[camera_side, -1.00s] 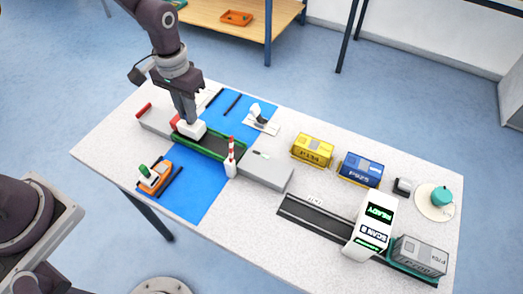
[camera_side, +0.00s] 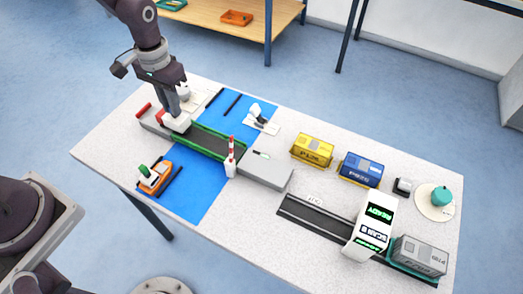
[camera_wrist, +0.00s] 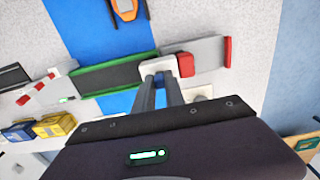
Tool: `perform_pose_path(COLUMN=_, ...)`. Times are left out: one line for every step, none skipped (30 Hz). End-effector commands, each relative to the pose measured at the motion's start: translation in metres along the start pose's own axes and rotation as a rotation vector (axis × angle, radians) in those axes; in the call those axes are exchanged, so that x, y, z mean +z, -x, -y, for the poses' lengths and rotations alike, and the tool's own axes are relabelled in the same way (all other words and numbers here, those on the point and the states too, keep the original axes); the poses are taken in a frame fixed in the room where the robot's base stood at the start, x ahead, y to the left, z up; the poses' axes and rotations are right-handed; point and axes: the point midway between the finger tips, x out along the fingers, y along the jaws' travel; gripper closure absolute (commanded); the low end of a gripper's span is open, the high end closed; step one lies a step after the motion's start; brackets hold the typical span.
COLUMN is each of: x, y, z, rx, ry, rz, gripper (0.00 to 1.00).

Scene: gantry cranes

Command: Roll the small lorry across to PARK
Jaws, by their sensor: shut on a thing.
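The small lorry, a white box body (camera_side: 176,123) with a red cab on its left, stands on the left grey ramp (camera_side: 152,121), by the left end of the bridge. My gripper (camera_side: 173,111) reaches down and is shut on the white body; its fingers hide part of it. In the wrist view the fingers (camera_wrist: 160,84) meet the white body (camera_wrist: 157,66), and the red cab (camera_wrist: 186,64) points right along the ramp. A red end bar (camera_side: 143,109) stands at the ramp's far left, apart from the cab. I cannot read any PARK label.
The green-edged bridge deck (camera_side: 208,138) crosses a blue strip (camera_side: 200,200). A red-and-white barrier (camera_side: 231,158) stands upright at its right end. An orange boat (camera_side: 154,179) lies in front. Yellow (camera_side: 312,151) and blue (camera_side: 361,170) containers and a white scanner arch (camera_side: 371,225) are farther right.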

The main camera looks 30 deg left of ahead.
Motion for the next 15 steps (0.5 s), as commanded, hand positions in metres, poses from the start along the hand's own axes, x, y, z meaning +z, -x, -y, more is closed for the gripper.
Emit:
perform_pose_path(x=-0.001, y=0.001, z=0.003, rx=0.000, ry=0.001, rz=-0.003, gripper=1.00)
perform_pose_path(x=-0.001, y=0.001, z=0.004, rx=0.000, ry=0.001, rz=-0.003, gripper=1.00)
perform_pose_path(x=-0.001, y=0.001, z=0.006, rx=0.000, ry=0.001, rz=-0.003, gripper=1.00)
perform_pose_path(x=-0.001, y=0.001, z=0.008, rx=0.000, ry=0.002, rz=-0.003, gripper=1.00)
perform_pose_path(x=-0.001, y=0.001, z=0.009, rx=0.000, ry=0.002, rz=-0.003, gripper=1.00)
perform_pose_path(x=-0.001, y=0.001, z=0.011, rx=0.000, ry=0.002, rz=-0.003, gripper=1.00)
perform_pose_path(x=-0.001, y=0.001, z=0.013, rx=0.000, ry=0.001, rz=-0.003, gripper=1.00)
perform_pose_path(x=-0.001, y=0.001, z=0.014, rx=0.000, ry=0.000, rz=-0.003, gripper=1.00)
perform_pose_path(x=-0.001, y=0.001, z=0.016, rx=0.000, ry=0.000, rz=-0.003, gripper=1.00)
perform_pose_path(x=-0.001, y=0.000, z=0.018, rx=0.000, ry=0.001, rz=-0.003, gripper=1.00)
perform_pose_path(x=-0.001, y=0.000, z=0.019, rx=0.000, ry=0.001, rz=-0.003, gripper=1.00)
perform_pose_path(x=-0.001, y=0.000, z=0.021, rx=0.000, ry=0.002, rz=-0.003, gripper=1.00)
perform_pose_path(x=-0.001, y=0.000, z=0.023, rx=0.000, ry=0.001, rz=-0.003, gripper=1.00)
perform_pose_path(x=-0.001, y=0.000, z=0.024, rx=0.000, ry=0.001, rz=-0.003, gripper=1.00)
perform_pose_path(x=-0.001, y=0.000, z=0.026, rx=0.000, ry=0.000, rz=-0.003, gripper=1.00)
